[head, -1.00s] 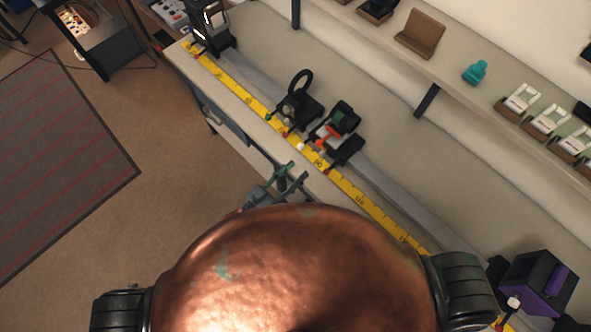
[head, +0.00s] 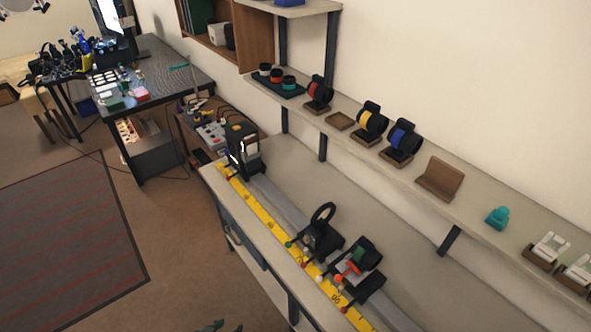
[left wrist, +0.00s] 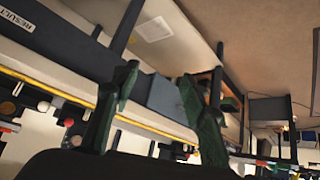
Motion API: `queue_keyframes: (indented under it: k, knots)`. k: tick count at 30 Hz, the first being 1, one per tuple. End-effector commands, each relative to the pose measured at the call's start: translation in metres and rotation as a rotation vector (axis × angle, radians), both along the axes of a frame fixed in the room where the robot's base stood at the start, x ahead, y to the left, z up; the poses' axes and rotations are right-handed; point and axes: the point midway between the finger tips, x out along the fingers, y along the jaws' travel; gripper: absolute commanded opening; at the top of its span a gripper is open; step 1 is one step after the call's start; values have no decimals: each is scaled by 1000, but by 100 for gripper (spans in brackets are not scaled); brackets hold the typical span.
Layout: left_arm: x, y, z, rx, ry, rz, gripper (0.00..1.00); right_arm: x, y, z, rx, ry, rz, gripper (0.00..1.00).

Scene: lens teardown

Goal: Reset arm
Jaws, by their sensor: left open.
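My left gripper (left wrist: 159,78) shows in the left wrist view as two green fingers spread apart, with nothing between them. In the head view only a sliver of it (head: 222,327) shows at the bottom edge, apart from the bench. The bench (head: 262,258) carries a yellow ruled rail (head: 262,216). A black ring holder (head: 321,234) and a black mount with green and red parts (head: 358,262) stand along the rail. My right gripper is not in view.
A wall shelf (head: 470,205) above the bench holds colored rings on stands, a brown holder (head: 440,179) and a teal piece (head: 497,218). A black device (head: 243,150) stands at the rail's far end. A dark desk (head: 160,75) is farther back.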

Motion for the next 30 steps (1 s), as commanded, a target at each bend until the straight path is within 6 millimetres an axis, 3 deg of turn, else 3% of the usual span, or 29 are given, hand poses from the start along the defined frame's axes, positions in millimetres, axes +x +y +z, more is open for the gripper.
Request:
queue_keyframes:
  k: [1, 6, 17, 26, 30]
  knots:
    - [-15, 21, -2, 30, 50, 43, 40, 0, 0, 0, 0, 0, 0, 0]
    - [-59, 72, -8, 108, 185, 143, 40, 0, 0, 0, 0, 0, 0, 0]
    - [-140, 138, -5, 205, 398, 303, 40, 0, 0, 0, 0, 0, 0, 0]
    - [-123, 133, -85, 200, 422, 278, 40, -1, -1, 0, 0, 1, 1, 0]
    - [-120, 130, -129, 198, 439, 268, 40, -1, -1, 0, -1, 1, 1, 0]
